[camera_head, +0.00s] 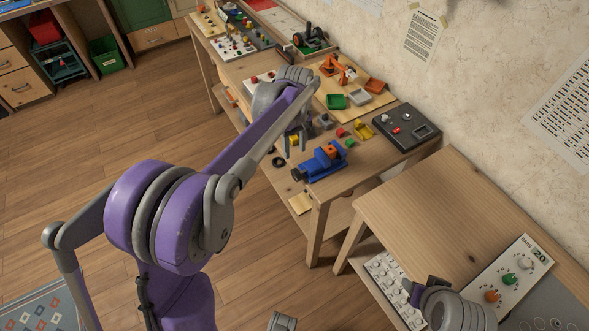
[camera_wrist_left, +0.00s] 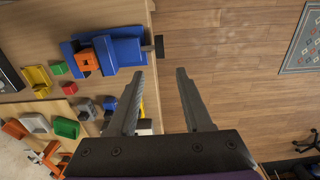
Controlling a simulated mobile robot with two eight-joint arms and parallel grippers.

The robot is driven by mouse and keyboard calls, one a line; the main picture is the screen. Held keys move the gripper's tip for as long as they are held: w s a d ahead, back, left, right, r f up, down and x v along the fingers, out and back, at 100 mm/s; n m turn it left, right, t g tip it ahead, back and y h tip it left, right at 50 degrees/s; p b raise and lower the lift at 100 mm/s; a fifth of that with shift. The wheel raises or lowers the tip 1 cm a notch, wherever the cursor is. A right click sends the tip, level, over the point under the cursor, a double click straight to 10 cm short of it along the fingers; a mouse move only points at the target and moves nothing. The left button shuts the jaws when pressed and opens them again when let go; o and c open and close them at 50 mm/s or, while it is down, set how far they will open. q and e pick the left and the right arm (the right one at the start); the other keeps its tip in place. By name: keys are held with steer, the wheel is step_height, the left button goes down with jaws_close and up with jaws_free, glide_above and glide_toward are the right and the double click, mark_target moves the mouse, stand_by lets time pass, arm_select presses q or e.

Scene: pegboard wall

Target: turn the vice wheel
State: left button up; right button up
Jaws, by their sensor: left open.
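The blue vice (camera_head: 325,166) sits at the front edge of the wooden table, with an orange block (camera_head: 328,150) at its jaws. Its dark wheel (camera_head: 297,174) is at the vice's left end. In the left wrist view, the vice (camera_wrist_left: 126,52) lies at the upper left and the wheel (camera_wrist_left: 158,46) sticks out past the table edge. My left gripper (camera_head: 292,150) is open and empty, with its fingers near the wheel. In the wrist view the wheel shows beyond the gap between the fingertips (camera_wrist_left: 159,74), apart from them. My right gripper (camera_head: 424,290) is partly seen at the lower right.
Small red, yellow and green blocks lie beside the vice. A dark control box (camera_head: 406,127) and a board with an orange toy arm (camera_head: 338,68) stand behind. A second wooden table (camera_head: 450,205) is at the right. Open floor (camera_head: 110,140) lies left.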

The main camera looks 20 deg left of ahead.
mark_target(295, 169)
arm_select(q)
step_height(295, 169, down, 10)
steer(key=shift+f, duration=0.25)
stand_by(0.3)
jaws_close()
